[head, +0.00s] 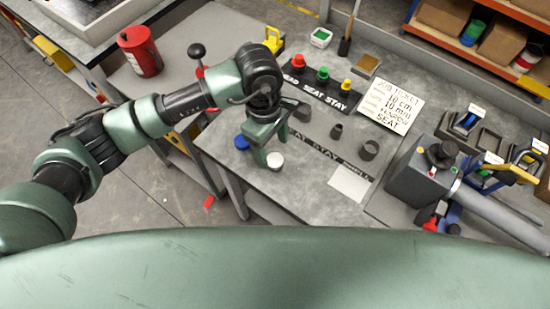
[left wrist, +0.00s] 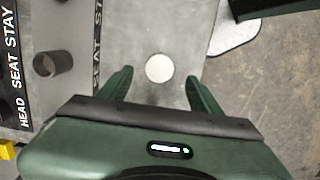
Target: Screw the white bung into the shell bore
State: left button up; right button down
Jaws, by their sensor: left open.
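The white bung (head: 274,160) is a small round white disc on the grey bench near its front edge. It also shows in the left wrist view (left wrist: 159,68), just ahead of and between the fingers. My left gripper (head: 267,146) is open, with its two green fingers spread wide and nothing between them. In the left wrist view, the open left gripper (left wrist: 160,85) points toward the bung without touching it. My right gripper is not in view.
A blue round piece (head: 242,142) lies left of the bung. Behind are a black label board (head: 314,90) with red, green and yellow knobs, and a written ticket (head: 390,104). A grey machine (head: 425,180) stands right. A pale card (head: 349,184) lies flat at the front.

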aim_at(275, 160)
pick_arm(q)
jog(key=f+p, duration=0.2)
jog(key=f, duration=0.1)
jog(key=shift+s+d+f, duration=0.1)
jog(key=shift+d+f, duration=0.1)
jog(key=shift+f, duration=0.65)
grip_shut()
jog(key=shift+r, duration=0.15)
